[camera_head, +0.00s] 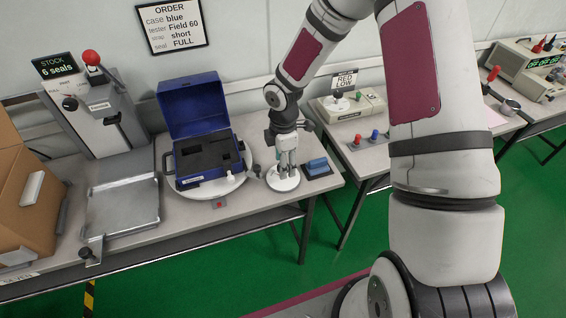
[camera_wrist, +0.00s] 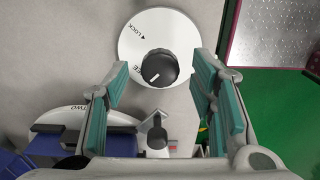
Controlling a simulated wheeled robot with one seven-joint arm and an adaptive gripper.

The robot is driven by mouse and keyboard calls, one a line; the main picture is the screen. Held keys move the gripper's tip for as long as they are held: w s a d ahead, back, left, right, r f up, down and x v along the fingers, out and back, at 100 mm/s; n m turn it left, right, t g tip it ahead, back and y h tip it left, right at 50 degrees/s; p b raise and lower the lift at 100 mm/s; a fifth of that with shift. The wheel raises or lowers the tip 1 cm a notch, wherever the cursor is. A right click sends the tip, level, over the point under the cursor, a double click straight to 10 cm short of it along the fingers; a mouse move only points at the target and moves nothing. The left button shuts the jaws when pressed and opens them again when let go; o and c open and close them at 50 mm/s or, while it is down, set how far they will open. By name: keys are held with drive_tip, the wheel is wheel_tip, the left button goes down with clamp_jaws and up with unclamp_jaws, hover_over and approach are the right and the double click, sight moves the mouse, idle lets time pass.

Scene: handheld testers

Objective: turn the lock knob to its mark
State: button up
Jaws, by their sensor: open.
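The lock knob (camera_wrist: 160,68) is black and round with a white pointer line. It sits on a white disc (camera_wrist: 178,22) printed with a LOCK mark (camera_wrist: 132,29) at its upper left. The pointer is toward the lower left, by a partly hidden label ending in E, away from LOCK. My gripper (camera_wrist: 160,66) is open, its teal-padded fingers on either side of the knob in the wrist view, with gaps visible. In the head view, my gripper (camera_head: 287,165) points down over the white disc (camera_head: 284,185) and hides the knob. Its height above the knob is hard to tell.
An open blue case (camera_head: 192,105) with dark foam stands on a white turntable (camera_head: 170,163) to the left. A blue block (camera_head: 317,167) lies close right of the disc. A small dark-knobbed lever (camera_wrist: 157,138) is near the turntable. A sealing press (camera_head: 100,110) stands farther left.

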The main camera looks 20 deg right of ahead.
drive_tip(key=shift+f, duration=0.3)
drive_tip(key=c, duration=1.2)
